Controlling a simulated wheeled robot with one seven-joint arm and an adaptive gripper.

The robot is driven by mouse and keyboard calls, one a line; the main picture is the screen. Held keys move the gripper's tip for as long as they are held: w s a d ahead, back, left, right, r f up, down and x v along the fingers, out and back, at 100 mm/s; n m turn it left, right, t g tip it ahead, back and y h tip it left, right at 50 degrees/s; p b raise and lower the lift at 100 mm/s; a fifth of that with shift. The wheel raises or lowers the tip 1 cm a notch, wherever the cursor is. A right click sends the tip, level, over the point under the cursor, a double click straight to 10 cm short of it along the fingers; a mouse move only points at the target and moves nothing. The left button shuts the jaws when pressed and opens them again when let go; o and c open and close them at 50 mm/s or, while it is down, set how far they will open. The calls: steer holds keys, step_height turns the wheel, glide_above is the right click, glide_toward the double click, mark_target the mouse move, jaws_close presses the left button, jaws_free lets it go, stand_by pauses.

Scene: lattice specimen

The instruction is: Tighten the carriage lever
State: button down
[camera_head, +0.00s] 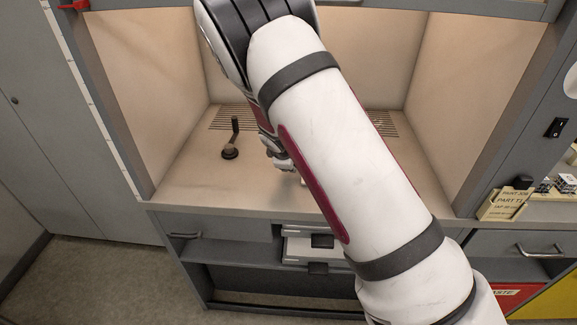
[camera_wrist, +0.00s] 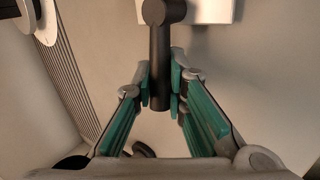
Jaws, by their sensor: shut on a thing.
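The carriage lever (camera_wrist: 160,42) is a black bar with a round hub at its top in the wrist view. Its hub lies against a white block (camera_wrist: 212,11), which looks like the carriage. My gripper (camera_wrist: 161,82) has its teal-padded fingers on both sides of the lever's lower part and is shut on it. The lever points down the picture, between the fingers. In the head view my arm hides the lever, the carriage and most of my gripper.
A dark post on a round base (camera_head: 230,151) stands on the booth floor (camera_head: 180,188), left of my arm. Slatted vents (camera_head: 232,118) run along the back. Booth walls close in both sides. A yellow note (camera_head: 503,204) and small items are at the right.

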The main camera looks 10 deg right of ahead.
steer(key=c, duration=1.5)
jaws_free()
steer(key=shift+c, duration=0.2)
steer(key=shift+r, duration=0.1)
steer(key=p+v, duration=0.3)
steer(key=v, duration=0.3)
steer(key=shift+p, duration=0.35)
